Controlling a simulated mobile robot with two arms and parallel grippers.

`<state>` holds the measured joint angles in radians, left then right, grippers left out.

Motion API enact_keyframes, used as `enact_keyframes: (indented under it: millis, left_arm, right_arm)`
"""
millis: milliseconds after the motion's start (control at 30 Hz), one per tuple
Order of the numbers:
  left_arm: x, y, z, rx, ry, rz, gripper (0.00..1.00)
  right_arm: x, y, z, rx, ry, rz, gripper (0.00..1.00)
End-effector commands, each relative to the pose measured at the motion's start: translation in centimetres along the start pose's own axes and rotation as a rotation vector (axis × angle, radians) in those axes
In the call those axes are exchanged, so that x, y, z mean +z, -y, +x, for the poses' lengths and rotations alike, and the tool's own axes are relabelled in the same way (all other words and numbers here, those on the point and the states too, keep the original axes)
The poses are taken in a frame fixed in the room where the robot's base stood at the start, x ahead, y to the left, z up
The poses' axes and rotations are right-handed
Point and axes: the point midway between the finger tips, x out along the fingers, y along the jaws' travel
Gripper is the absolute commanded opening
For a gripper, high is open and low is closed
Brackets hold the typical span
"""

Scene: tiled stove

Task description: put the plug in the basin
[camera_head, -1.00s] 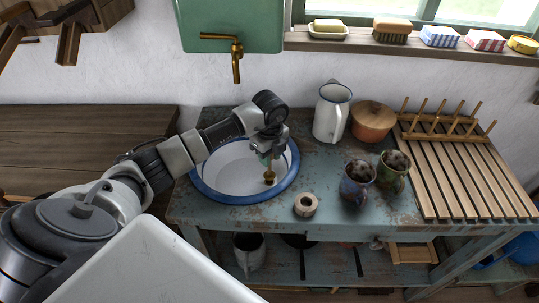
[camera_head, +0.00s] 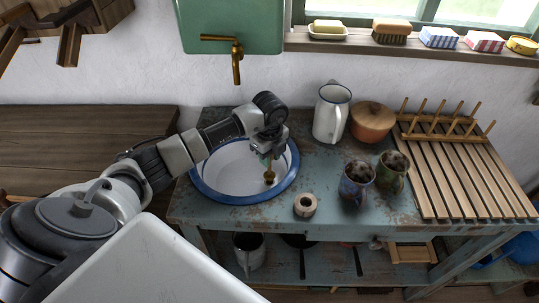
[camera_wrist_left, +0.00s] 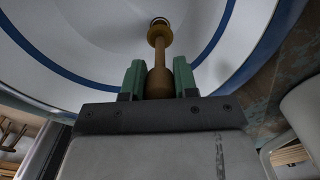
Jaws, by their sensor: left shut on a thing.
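The basin (camera_head: 222,168) is white enamel with a blue rim and is set in the worn blue table. My left gripper (camera_head: 268,156) reaches over its right part from above. It is shut on the plug (camera_head: 269,175), an ochre-brown piece with a stem and a wider end. In the left wrist view the plug (camera_wrist_left: 159,62) stands between the green fingertips (camera_wrist_left: 157,82), its wide end pointing to the white basin floor (camera_wrist_left: 95,22). A dark ring shows at that end. I cannot tell whether the plug touches the floor. My right gripper is not in view.
A brass tap (camera_head: 236,62) hangs above the basin from a green tank. To the right stand a white jug (camera_head: 331,114), a lidded pot (camera_head: 371,124), two mugs (camera_head: 356,183), a tape-like roll (camera_head: 305,205) and a slatted drying rack (camera_head: 466,180).

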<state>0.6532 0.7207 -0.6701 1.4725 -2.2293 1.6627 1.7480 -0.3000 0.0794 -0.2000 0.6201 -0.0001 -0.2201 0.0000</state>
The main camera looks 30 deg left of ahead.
Motion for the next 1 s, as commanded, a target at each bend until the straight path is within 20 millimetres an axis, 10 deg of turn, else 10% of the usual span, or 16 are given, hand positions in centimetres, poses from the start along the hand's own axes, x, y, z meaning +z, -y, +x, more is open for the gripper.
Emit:
enact_keyframes:
  millis: [1000]
  left_arm:
    - [0.0, 0.0, 2.1, 0.000, 0.000, -0.001, 0.10]
  right_arm:
    - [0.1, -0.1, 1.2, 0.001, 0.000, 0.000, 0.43]
